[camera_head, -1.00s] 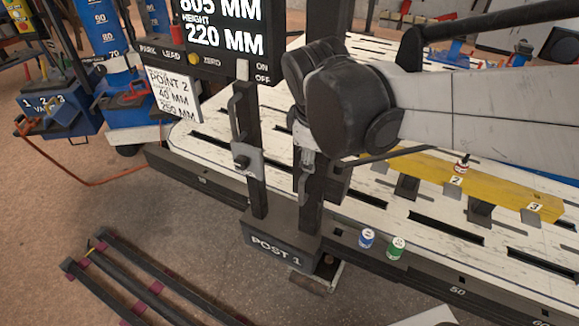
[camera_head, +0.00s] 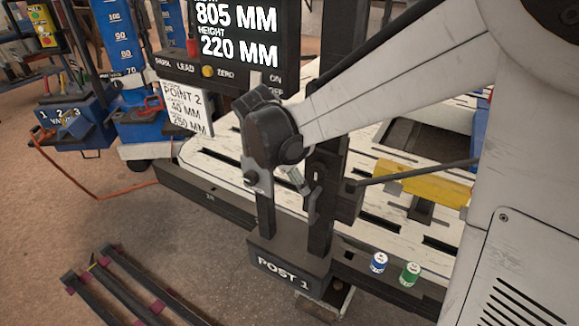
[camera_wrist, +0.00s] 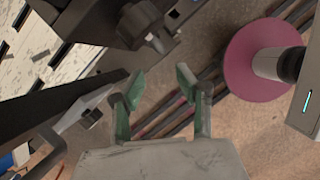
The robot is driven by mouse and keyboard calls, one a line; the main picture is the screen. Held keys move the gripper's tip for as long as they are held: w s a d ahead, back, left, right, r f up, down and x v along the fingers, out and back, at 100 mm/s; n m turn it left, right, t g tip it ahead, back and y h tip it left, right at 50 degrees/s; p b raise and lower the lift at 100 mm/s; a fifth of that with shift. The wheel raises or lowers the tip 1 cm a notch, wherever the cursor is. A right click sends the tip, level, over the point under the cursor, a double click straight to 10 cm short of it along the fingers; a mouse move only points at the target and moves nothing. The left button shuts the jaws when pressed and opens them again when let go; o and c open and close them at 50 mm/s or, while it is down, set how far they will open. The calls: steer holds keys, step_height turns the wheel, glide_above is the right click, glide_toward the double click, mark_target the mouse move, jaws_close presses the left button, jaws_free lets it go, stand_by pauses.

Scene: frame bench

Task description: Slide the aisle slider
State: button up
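A grey slider plate (camera_head: 253,182) with a dark knob sits on the left upright, partly behind my arm's dark joint. The right upright carries a dark carriage (camera_head: 345,190). I cannot tell for sure from lettering which one is the aisle slider. In the wrist view my gripper (camera_wrist: 160,82) has its green fingers apart with nothing between them. A grey bracket (camera_wrist: 75,118) and a dark upright lie left of the fingers; a dark knob (camera_wrist: 150,30) lies beyond them. In the head view the fingers are largely hidden.
A display (camera_head: 237,35) reads 805 MM and height 220 MM. A blue can (camera_head: 378,262) and green can (camera_head: 410,273) stand on the bench edge. Dark rails (camera_head: 125,285) lie on the floor. A pink disc (camera_wrist: 258,58) is right of the fingers.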

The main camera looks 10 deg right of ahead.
steer(key=b, duration=0.3)
glide_above(311, 220)
steer(key=f, duration=0.7)
steer(key=w+f, duration=0.1)
steer(key=f, duration=0.3)
steer(key=shift+d, duration=0.1)
jaws_close()
